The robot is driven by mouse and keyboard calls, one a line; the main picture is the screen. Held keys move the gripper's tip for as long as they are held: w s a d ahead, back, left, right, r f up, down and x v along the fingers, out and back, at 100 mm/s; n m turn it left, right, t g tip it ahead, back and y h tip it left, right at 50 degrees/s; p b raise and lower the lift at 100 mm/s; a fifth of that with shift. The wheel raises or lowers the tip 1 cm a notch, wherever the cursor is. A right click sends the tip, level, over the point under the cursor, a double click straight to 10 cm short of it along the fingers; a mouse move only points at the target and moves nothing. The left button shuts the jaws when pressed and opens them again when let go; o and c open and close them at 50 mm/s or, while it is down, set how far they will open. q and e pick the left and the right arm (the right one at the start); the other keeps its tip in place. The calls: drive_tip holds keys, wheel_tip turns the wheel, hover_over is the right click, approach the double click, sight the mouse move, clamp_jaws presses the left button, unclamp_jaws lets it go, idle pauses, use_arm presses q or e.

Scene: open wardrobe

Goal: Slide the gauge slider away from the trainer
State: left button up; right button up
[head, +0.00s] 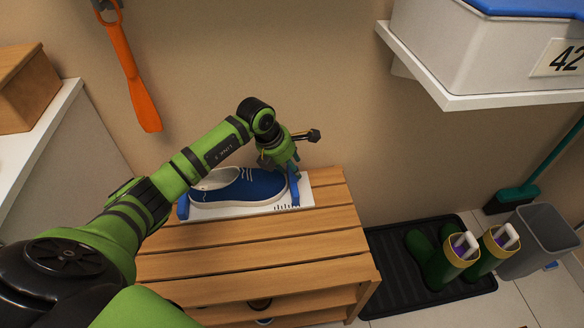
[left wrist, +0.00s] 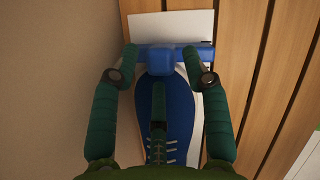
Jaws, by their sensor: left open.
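The blue trainer (head: 248,187) with white sole and laces lies on the white gauge board (head: 232,213), its toe to the right; in the left wrist view the trainer (left wrist: 180,112) points up. The blue gauge slider (head: 295,186) crosses the board at the toe; it also shows in the left wrist view (left wrist: 160,62). I cannot tell whether toe and slider touch. My left gripper (head: 283,161) is over the toe end, open, with its green fingers (left wrist: 160,56) either side of the slider's middle block. A dark green finger-like part lies over the trainer. My right gripper is out of view.
The gauge stands on a slatted wooden bench (head: 260,255) by the wall. A blue heel stop (head: 183,207) is at the board's left end. An orange shoehorn (head: 133,85) hangs above. Green boots (head: 440,262) stand on a black tray at right. The bench front is clear.

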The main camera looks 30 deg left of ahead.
use_arm(q)
drive_tip(key=shift+w+d+f, duration=0.1)
drive_tip(key=shift+w+f, duration=0.15)
drive_tip(key=shift+f, duration=0.35)
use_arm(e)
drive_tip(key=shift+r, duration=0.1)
use_arm(q)
clamp_jaws()
drive_tip(key=w+d, duration=0.1)
drive_tip(key=w+d+b, duration=0.1)
drive_tip(key=d, duration=0.1)
drive_tip(key=shift+r, duration=0.1)
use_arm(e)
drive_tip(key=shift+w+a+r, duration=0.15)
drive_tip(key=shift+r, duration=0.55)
use_arm(q)
drive_tip(key=shift+c, duration=0.5)
unclamp_jaws()
drive_tip(key=shift+o, duration=0.5)
drive_tip(key=shift+d, duration=0.1)
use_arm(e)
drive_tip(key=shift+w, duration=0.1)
